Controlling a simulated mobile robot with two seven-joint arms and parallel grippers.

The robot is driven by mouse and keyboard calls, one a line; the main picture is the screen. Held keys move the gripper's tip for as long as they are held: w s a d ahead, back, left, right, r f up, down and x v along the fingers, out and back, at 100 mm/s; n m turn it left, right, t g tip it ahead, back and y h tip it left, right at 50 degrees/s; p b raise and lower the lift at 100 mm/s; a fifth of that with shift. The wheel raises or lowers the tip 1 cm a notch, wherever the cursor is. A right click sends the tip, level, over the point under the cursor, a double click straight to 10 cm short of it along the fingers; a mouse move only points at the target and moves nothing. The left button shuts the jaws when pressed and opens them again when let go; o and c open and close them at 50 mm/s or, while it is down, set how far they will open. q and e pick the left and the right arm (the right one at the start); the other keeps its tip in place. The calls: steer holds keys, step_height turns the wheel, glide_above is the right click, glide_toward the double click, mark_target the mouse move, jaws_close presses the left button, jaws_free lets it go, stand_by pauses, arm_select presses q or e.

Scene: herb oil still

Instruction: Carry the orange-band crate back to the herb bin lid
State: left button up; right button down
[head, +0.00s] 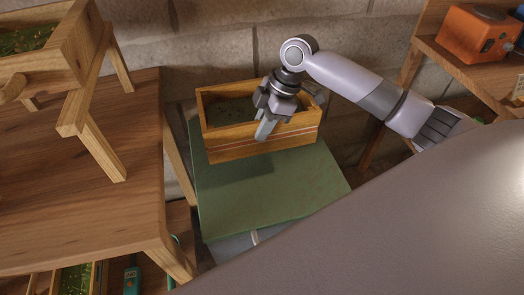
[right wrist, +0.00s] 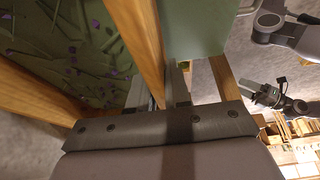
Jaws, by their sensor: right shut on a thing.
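The wooden crate (head: 235,143) with thin orange lines along its front wall is at the back of the green herb bin lid (head: 262,200). I cannot tell whether it rests on the lid or hangs just above it. My right gripper (head: 265,128) is shut on the crate's front wall, fingers on both sides of the board. In the right wrist view the crate's wall (right wrist: 140,35) runs into the jaws, and green and purple herb bits lie inside. What seems to be my left gripper (right wrist: 266,96) shows small in that view; its jaws are unclear.
A wooden table (head: 80,190) stands left of the bin, bearing a wooden stand with a herb-filled trough (head: 60,55). A stone wall (head: 210,40) is close behind the crate. A shelf with an orange box (head: 475,35) stands at the right. The lid's front is clear.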

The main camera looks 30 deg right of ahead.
mark_target(262, 149)
step_height(262, 149, down, 8)
steer(key=shift+w+b, duration=0.15)
steer(key=shift+b, duration=0.45)
steer(key=c, duration=1.1)
jaws_free()
steer(key=shift+f, duration=0.1)
steer(key=p+v, duration=0.2)
steer(key=v, duration=1)
